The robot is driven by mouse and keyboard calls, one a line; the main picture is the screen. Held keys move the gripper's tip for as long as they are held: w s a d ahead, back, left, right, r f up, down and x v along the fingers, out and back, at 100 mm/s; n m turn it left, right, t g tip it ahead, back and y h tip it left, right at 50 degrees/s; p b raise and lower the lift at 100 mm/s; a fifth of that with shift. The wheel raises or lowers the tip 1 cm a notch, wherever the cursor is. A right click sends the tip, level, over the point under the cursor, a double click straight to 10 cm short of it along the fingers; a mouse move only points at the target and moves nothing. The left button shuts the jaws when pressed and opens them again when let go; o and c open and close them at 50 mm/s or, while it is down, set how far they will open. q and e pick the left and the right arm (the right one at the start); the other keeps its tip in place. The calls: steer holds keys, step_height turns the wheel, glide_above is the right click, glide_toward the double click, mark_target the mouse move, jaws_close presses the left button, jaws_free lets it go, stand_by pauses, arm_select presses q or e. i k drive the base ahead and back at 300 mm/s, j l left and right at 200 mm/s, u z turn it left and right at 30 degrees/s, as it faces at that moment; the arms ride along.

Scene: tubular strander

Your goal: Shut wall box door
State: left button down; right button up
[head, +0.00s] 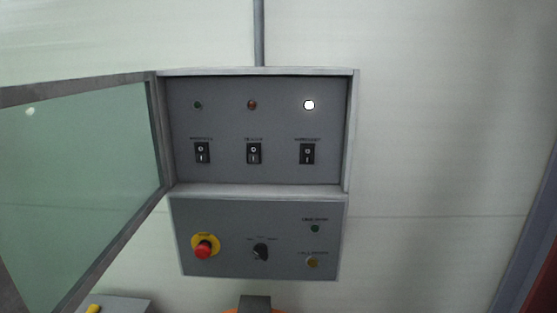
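The wall box (348,130) is a grey control box fixed on a pale wall in the middle of the head view. Its door (157,130), a grey frame with a greenish clear pane, stands wide open. It is hinged at the box's left side and swings out to the left, its outer part cut off by the picture edge. Inside the upper part are three rocker switches and three lamps, the right lamp (309,105) lit white. Neither of my grippers is in view.
Below the door opening is a sloped panel (225,262) with a red emergency button (203,250), a black rotary knob (261,251) and small buttons at right. A conduit (259,35) runs up the wall. A grey box (125,304) shows at bottom left. The wall at right is clear.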

mark_target(12, 301)
steer(key=j+z, duration=0.15)
steer(key=j, duration=0.35)
steer(key=k+j+z, duration=0.15)
steer(key=j, duration=0.35)
steer(key=j+z, duration=0.15)
steer(key=j, duration=0.3)
steer(key=k+j+z, duration=0.1)
steer(key=j, duration=0.4)
steer(key=k, duration=0.1)
